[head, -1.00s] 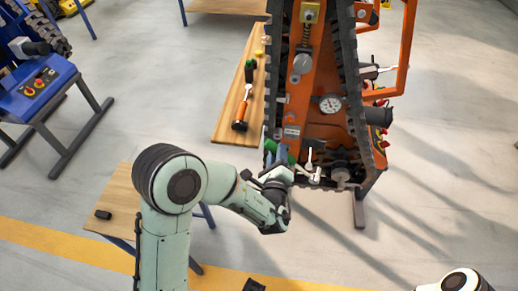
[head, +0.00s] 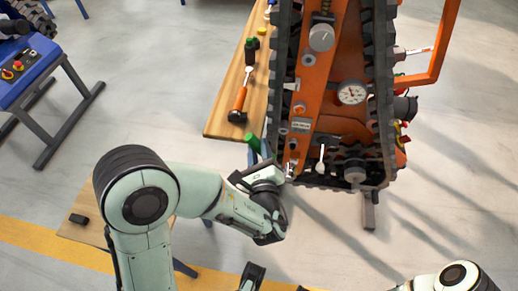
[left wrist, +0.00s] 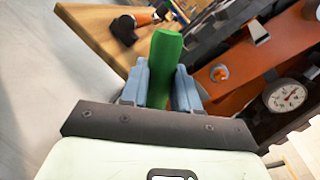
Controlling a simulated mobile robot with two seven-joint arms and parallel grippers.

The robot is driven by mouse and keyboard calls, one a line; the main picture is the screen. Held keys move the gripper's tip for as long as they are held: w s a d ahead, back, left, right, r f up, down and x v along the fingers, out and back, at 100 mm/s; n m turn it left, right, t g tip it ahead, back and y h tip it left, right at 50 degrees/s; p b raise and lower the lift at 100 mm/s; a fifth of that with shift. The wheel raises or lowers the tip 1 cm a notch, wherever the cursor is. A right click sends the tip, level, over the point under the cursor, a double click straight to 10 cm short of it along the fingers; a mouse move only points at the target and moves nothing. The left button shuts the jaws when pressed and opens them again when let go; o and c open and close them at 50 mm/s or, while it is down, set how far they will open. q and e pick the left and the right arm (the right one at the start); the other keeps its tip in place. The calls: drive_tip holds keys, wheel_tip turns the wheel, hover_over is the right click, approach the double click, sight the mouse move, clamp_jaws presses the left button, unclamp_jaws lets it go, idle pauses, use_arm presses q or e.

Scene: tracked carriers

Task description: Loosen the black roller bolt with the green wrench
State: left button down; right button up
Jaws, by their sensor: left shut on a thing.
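My left gripper (head: 264,168) is shut on the green wrench (head: 252,141), beside the lower left corner of the orange tracked carrier (head: 300,107). In the left wrist view, the wrench's green handle (left wrist: 165,50) stands up between the grey fingers (left wrist: 160,88). The wrench's working end is hidden. A dark roller with a grey cap (head: 355,172) sits at the carrier's near end, right of the gripper. I cannot tell which part is the black roller bolt. The right arm shows at the lower right. Dark parts at the bottom edge may be its gripper, but its state is unclear.
A wooden table (head: 222,118) left of the carrier bears an orange-handled tool (head: 238,105) and a green-and-black item (head: 250,50). A gauge (head: 352,92) is on the carrier. A blue stand (head: 35,75) is at the far left.

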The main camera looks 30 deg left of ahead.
use_arm(q)
drive_tip(key=shift+w, duration=0.2)
drive_tip(key=w+d+m+t+p, duration=0.1)
drive_tip(key=w+d+m+p, duration=0.2)
drive_tip(key=d+m, duration=0.3)
drive_tip(key=w+d+r+m+t+p, duration=0.1)
drive_tip(key=w+d+m+t+p, duration=0.1)
drive_tip(key=d+m, duration=0.4)
drive_tip(key=shift+w+d+r+p, duration=0.2)
drive_tip(key=shift+w+d+p, duration=0.75)
drive_tip(key=shift+w, duration=0.45)
use_arm(e)
drive_tip(key=shift+g, duration=0.6)
drive_tip(key=shift+s+r, duration=0.35)
drive_tip(key=shift+r, duration=0.55)
drive_tip(key=shift+s+r, duration=0.4)
drive_tip(key=shift+r, duration=0.45)
drive_tip(key=shift+s+r, duration=0.35)
drive_tip(key=shift+r, duration=0.55)
use_arm(q)
drive_tip(key=shift+w+a, duration=0.1)
drive_tip(key=shift+w, duration=0.3)
use_arm(e)
drive_tip(key=shift+r, duration=0.2)
drive_tip(key=shift+w+r, duration=0.1)
